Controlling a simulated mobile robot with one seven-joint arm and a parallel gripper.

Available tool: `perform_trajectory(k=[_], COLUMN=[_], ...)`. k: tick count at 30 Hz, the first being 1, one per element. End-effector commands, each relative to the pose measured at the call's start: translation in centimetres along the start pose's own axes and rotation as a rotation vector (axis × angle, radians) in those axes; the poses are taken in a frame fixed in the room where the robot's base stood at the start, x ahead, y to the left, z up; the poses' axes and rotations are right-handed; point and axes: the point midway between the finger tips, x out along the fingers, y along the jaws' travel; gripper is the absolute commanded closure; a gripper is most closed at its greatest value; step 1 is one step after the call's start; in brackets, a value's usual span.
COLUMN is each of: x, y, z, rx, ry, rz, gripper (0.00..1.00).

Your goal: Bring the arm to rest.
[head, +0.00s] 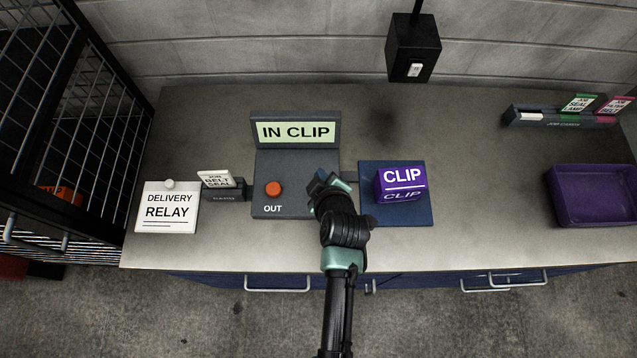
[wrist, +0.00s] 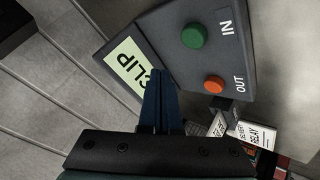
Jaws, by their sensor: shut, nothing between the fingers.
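My gripper (head: 325,182) is over the right part of the grey control box in the head view, with my arm reaching up from the bottom edge. In the wrist view its two dark fingers (wrist: 160,98) are together with nothing between them. The control box (head: 297,168) has a sign (head: 296,132) reading IN CLIP. Its orange OUT button (head: 273,188) is in plain view. Its green IN button (wrist: 194,36) shows in the wrist view but is hidden behind my gripper in the head view. I cannot tell the exact height of the fingers above the box.
A purple CLIP block (head: 400,186) sits on a blue pad (head: 415,217) right of my gripper. A white DELIVERY RELAY card (head: 167,208) and a small card holder (head: 222,190) stand left. A purple tray (head: 590,220) and card rack (head: 560,118) are right. A wire cage (head: 75,110) borders the left.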

Motion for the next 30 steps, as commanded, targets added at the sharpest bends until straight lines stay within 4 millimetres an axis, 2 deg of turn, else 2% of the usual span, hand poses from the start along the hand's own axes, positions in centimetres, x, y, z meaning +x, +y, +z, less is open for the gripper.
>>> perform_trajectory(k=[11,14,17,20,21,23,24,26,29,30], x=[0.0,-0.2,-1.2,-3.7,-5.1,-7.5,-9.3,-12.3,-18.1,-20.7], y=[0.0,2.3,6.7,12.1,14.2,17.1,18.9,21.4,25.0,26.1], z=[0.0,-2.0,-5.7,-10.4,-12.3,-15.0,-16.7,-19.2,-22.8,-24.1], rx=[0.0,0.023,0.073,0.144,0.175,0.22,0.251,0.295,0.368,0.397], ry=[0.0,0.034,0.103,0.203,0.248,0.321,0.372,0.455,0.604,0.669], rz=[0.0,0.052,0.149,0.271,0.319,0.39,0.435,0.499,0.599,0.636], gripper=[1.0,1.0,1.0,1.0,1.0,1.0,1.0,1.0,1.0,1.0])
